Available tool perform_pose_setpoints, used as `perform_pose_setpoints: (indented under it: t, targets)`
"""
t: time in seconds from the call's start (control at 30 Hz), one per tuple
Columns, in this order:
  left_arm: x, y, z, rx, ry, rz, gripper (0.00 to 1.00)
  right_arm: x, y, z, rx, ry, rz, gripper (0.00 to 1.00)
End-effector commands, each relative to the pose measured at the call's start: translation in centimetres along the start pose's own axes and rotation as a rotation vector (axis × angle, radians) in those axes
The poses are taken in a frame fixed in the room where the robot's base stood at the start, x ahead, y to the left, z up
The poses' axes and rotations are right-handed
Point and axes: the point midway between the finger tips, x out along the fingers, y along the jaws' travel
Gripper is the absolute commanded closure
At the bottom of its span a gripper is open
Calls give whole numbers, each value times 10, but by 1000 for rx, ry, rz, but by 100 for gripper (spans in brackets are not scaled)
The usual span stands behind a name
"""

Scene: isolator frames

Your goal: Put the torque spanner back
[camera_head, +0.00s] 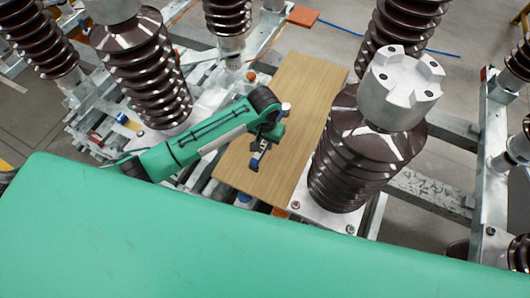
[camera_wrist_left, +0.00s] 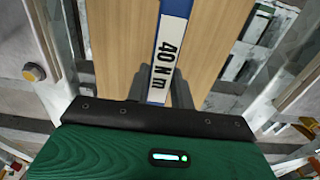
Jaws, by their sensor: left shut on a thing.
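The torque spanner (camera_wrist_left: 170,45) is blue with a white label reading "40 N m". In the left wrist view it runs up from between the dark fingers of my left gripper (camera_wrist_left: 162,88), which is shut on it. In the head view my left gripper (camera_head: 257,160) is over the wooden board (camera_head: 290,95), with only a small blue part of the spanner showing beside it. The spanner's ends are hidden or out of frame. I cannot tell whether the spanner touches the board. My right gripper is in neither view.
A ribbed brown insulator with a metal cap (camera_head: 400,88) stands close to the right of the board. Another ribbed insulator (camera_head: 145,75) stands to the left, behind my left arm. Metal frame rails (camera_head: 430,190) run around. Much of the board is bare.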

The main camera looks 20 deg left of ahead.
Motion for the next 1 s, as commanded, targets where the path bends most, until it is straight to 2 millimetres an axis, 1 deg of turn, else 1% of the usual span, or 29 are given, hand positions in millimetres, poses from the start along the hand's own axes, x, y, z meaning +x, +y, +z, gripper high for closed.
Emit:
perform_pose_setpoints:
  t: [0.03,0.1,0.2,0.43,0.63,0.73,1.0]
  targets:
    - [10,0,0,-1,-1,0,100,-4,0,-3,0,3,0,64]
    - [26,0,0,-2,-1,-1,100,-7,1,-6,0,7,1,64]
    - [43,0,1,-1,1,0,100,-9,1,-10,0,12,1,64]
    - [63,0,1,0,1,0,100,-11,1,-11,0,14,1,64]
    - [88,0,1,-1,2,0,100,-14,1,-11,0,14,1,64]
    - [94,0,1,0,3,0,100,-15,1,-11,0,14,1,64]
    - [95,0,1,0,4,1,100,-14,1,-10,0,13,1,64]
